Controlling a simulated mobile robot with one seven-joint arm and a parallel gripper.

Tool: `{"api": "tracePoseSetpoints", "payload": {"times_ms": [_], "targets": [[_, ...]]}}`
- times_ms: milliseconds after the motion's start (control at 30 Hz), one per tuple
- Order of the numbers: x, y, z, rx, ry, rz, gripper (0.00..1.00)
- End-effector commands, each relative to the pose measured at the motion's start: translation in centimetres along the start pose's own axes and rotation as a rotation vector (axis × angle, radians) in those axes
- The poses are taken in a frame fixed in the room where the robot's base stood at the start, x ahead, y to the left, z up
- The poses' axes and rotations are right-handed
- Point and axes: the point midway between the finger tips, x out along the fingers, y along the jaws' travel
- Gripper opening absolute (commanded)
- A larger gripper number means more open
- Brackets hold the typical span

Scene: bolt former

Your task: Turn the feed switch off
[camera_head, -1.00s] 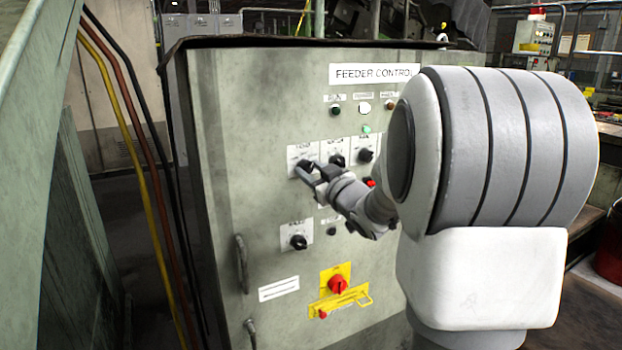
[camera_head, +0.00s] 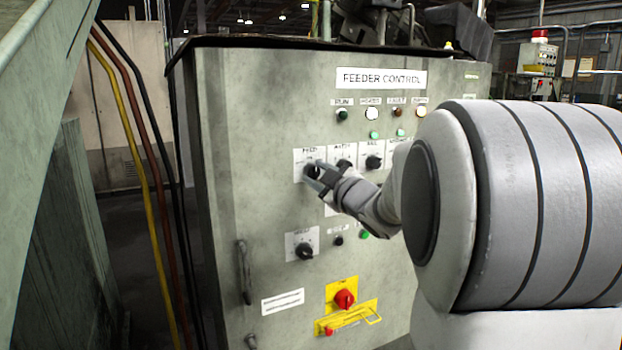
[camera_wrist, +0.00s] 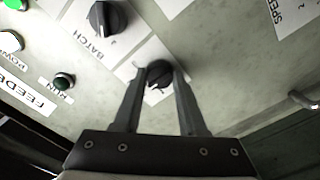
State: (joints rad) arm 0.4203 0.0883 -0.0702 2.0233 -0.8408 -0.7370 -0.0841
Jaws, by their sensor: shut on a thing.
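The feed switch is a black rotary knob on a white label plate marked FEED, at the upper left of the row of knobs on the feeder control panel. In the head view the feed switch (camera_head: 311,169) is partly covered by my gripper (camera_head: 318,178). In the wrist view the feed switch (camera_wrist: 159,76) sits between the two fingertips of my gripper (camera_wrist: 160,72), which is shut on it. A pale pointer mark on the knob shows in the wrist view; I cannot tell which printed position it points to.
The batch knob (camera_wrist: 107,18) is close beside my gripper. Another knob (camera_head: 303,250) is below, and a red switch on a yellow plate (camera_head: 344,299) is lower still. A door handle (camera_head: 243,271) is at the left. The panel face (camera_head: 225,150) left of the knobs is clear.

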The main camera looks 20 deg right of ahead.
Motion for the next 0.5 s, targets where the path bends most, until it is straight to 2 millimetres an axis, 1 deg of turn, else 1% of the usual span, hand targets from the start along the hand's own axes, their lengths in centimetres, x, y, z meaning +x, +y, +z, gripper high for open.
{"api": "tracePoseSetpoints", "payload": {"times_ms": [367,400,467,500], "targets": [[0.0,-0.02,0.02,-0.004,-0.001,-0.001,0.0],[0.0,-0.01,0.02,-0.003,-0.001,-0.001,0.48],[0.0,-0.01,0.02,-0.003,-0.001,-0.001,0.59],[0.0,-0.01,0.02,-0.003,-0.001,0.0,0.66]]}}
